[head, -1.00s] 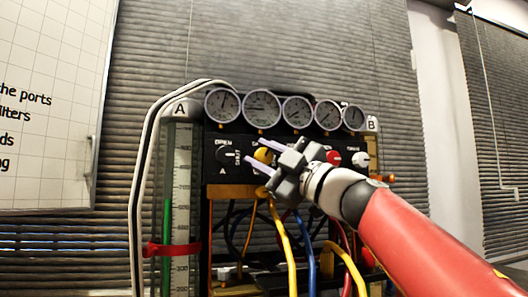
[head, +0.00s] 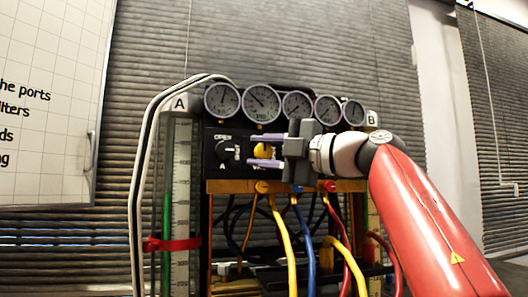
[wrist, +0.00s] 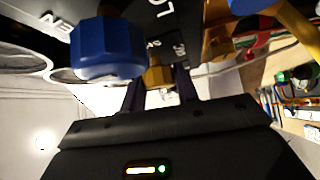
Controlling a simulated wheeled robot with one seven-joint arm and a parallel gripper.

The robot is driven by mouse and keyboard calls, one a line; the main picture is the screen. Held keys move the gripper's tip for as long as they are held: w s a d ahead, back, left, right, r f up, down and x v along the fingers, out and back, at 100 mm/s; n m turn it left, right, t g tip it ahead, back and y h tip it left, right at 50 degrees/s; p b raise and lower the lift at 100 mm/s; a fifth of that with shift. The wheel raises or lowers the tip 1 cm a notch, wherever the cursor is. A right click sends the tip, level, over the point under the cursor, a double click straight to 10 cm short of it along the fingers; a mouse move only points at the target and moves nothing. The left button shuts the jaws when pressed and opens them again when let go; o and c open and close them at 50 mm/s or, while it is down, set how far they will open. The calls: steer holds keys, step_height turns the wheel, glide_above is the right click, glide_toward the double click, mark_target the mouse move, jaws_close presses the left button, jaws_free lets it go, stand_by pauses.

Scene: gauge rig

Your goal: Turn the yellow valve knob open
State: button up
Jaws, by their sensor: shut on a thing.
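The yellow valve knob (head: 263,151) is on the black panel, to the right of the black knob marked A. My gripper (head: 252,150) reaches in from the right, one finger above the knob and one below. It is shut on the knob. In the wrist view, the yellow knob (wrist: 158,75) shows between the two dark fingers, beyond the gripper body. A blue knob (wrist: 108,45) stands close to the upper left of the fingers there. My gripper hides the panel to the right of the yellow knob in the head view.
Several round gauges (head: 261,101) line the top of the panel. A black knob (head: 225,150) is close left of my fingertips. Yellow, blue and red hoses (head: 308,240) hang below. A glass column (head: 181,220) with a red strap stands at left.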

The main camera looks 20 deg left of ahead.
steer(key=shift+s, duration=0.1)
stand_by(0.3)
steer(key=o, duration=1)
steer(key=shift+a, duration=0.1)
steer(key=shift+c, duration=0.2)
steer(key=b+v, duration=0.1)
steer(key=v, duration=0.6)
steer(key=shift+d+b, duration=0.35)
steer(key=shift+d, duration=0.05)
